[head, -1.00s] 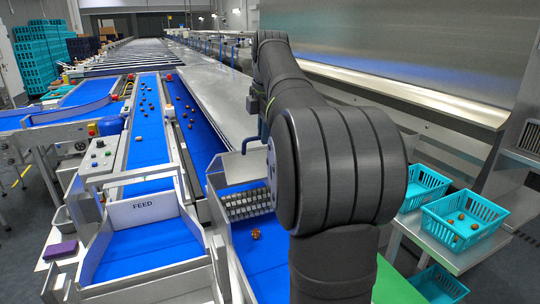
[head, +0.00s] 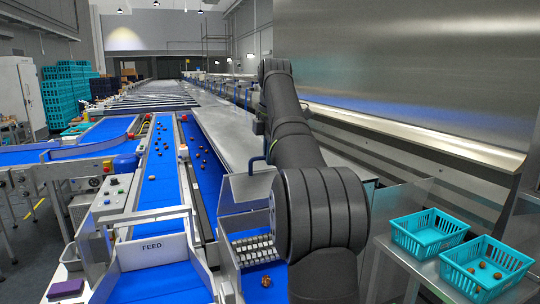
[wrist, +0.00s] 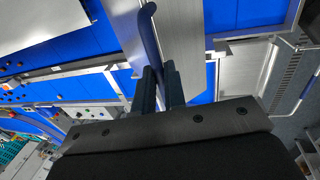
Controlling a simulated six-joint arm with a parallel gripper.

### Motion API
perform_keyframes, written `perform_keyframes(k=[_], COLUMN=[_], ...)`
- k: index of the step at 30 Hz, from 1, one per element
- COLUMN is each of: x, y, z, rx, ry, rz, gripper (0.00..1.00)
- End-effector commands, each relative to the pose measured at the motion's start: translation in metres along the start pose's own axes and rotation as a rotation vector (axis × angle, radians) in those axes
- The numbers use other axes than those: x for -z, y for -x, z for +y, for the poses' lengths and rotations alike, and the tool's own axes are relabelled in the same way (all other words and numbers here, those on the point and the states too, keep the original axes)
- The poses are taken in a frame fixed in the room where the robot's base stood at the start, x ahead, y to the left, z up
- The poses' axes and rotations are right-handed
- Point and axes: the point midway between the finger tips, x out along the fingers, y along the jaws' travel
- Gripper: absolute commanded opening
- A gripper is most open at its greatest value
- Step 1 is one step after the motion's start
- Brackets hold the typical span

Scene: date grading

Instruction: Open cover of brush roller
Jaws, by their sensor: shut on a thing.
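The brush roller (head: 253,249), a row of pale bristles, lies exposed across the blue belt in the head view. Its grey metal cover (head: 240,187) stands raised above and behind it. A blue bar handle (head: 257,159) is on the cover's upper side. In the wrist view my gripper (wrist: 160,76) is shut on the curved blue handle (wrist: 149,30), with a dark finger on each side of it.
A FEED chute (head: 151,247) stands left of the roller. A control panel (head: 112,194) is farther left. Turquoise crates (head: 428,232) sit on a side table at right. A large steel panel (head: 400,80) rises behind the arm. Dates lie on the belts.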

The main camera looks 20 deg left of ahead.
Motion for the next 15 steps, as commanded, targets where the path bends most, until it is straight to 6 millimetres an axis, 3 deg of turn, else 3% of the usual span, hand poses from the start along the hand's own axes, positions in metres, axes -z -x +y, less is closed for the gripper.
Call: perform_keyframes(k=[1, 6, 7, 10, 15], x=[0.0010, 0.0009, 0.0009, 0.0007, 0.0002], y=[-0.0079, -0.0082, -0.0082, -0.0075, -0.0049], z=[0.0024, 0.0023, 0.0023, 0.0020, 0.0012], rx=[0.008, 0.008, 0.008, 0.008, 0.005], ry=[0.004, 0.004, 0.004, 0.003, 0.002], rz=[0.005, 0.005, 0.005, 0.004, 0.003], gripper=[0.00, 0.00, 0.13, 0.32, 0.33])
